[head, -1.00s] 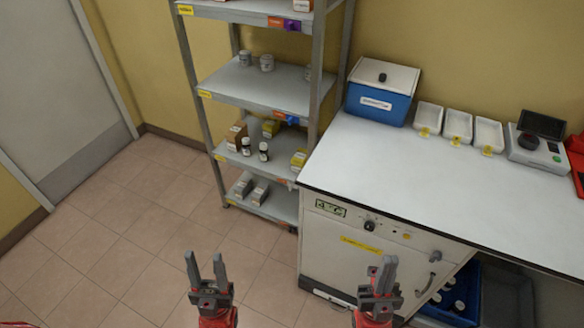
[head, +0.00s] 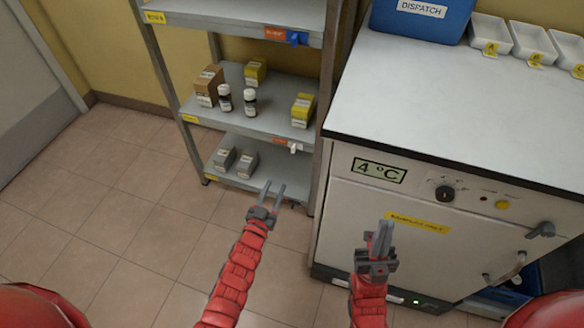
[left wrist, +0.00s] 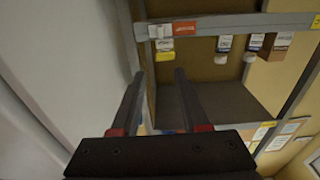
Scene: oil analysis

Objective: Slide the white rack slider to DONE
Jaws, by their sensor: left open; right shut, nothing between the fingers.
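The white rack slider (head: 294,147) is a small white knob on the front edge of the shelf with the bottles. It sits at the right end of an orange label (head: 280,141), near the rack's right front post. In the left wrist view, which shows the rack upside down, the slider (left wrist: 155,32) is beside the orange label (left wrist: 185,28). My left gripper (head: 274,187) is open and empty, below the slider in the head view and apart from it. It also shows in the left wrist view (left wrist: 160,73). My right gripper (head: 383,229) is shut and empty before the white cabinet. Label wording is unreadable.
A blue slider (head: 297,39) sits on the shelf edge above. Bottles (head: 250,102) and boxes (head: 303,110) stand on the slider's shelf, grey boxes (head: 235,160) below. The white cabinet (head: 350,215) closes off the right. The floor (head: 140,185) at left is clear.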

